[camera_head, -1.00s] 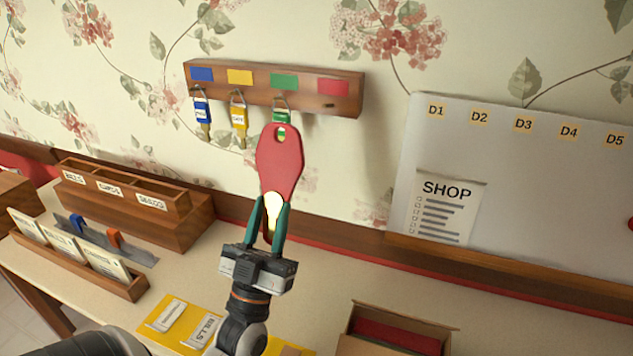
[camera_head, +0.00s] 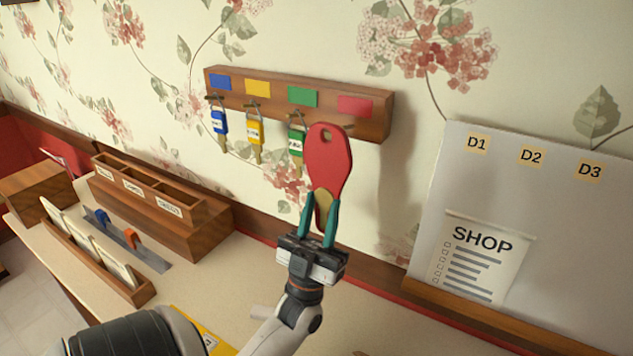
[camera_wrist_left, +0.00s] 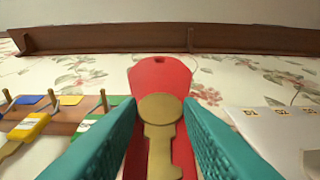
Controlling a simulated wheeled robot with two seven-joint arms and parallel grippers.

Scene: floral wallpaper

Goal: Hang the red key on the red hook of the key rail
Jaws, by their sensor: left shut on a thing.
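The red key (camera_head: 328,160) has a large red head with a small hole near its top and a brass part. My left gripper (camera_head: 319,208) is shut on its lower part and holds it upright, head up. In the left wrist view the red key (camera_wrist_left: 160,72) stands between the teal fingers. The wooden key rail (camera_head: 378,122) is on the wall behind it. The red label (camera_head: 355,105) is at the rail's right end. The key head overlaps the area below that label, and the red hook is mostly hidden; contact cannot be told. My right gripper is out of view.
A blue-tagged key (camera_head: 219,122), a yellow-tagged key (camera_head: 254,131) and a green-tagged key (camera_head: 296,143) hang on the rail's other hooks. A whiteboard (camera_head: 560,250) with a SHOP list stands at right. Wooden organisers (camera_head: 215,222) stand on the table at left.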

